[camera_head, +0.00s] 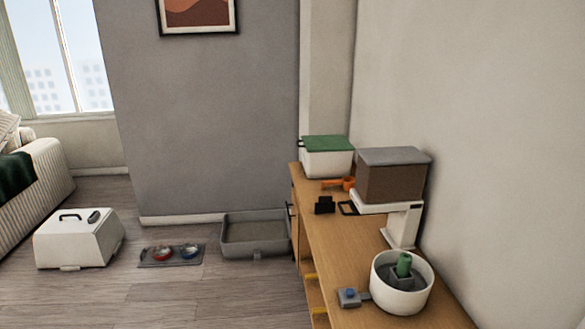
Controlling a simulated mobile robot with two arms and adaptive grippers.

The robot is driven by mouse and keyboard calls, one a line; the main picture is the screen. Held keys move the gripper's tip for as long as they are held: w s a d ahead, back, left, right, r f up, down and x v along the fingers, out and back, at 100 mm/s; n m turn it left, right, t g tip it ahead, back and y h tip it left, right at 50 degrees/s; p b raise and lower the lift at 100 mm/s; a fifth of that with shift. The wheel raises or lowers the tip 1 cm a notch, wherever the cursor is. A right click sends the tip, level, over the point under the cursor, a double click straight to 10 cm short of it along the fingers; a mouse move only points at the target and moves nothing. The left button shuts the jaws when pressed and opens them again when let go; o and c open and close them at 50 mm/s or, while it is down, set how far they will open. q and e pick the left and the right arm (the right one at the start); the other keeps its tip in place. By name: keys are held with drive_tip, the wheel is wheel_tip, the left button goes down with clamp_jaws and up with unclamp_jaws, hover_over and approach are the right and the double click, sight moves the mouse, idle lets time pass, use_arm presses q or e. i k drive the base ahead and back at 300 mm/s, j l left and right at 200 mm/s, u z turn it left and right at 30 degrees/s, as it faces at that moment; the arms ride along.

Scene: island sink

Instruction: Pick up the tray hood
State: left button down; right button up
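The tray hood (80,239) looks to be the white box-shaped cover on the floor at the left, in the head view. It has sloped sides, a dark handle (71,216) on top and a small dark part beside the handle. A grey open litter tray (257,253) sits on the floor against the grey wall, apart from the hood. Neither of my grippers shows in this view.
A mat with two bowls (172,254) lies between hood and tray. A sofa (30,185) stands behind the hood. A wooden counter (345,268) at right holds a green-lidded bin (327,161), a brown box (392,178) and a white round bowl (402,296). The front floor is clear.

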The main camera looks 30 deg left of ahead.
sight(71, 239)
drive_tip(key=u, duration=2.4)
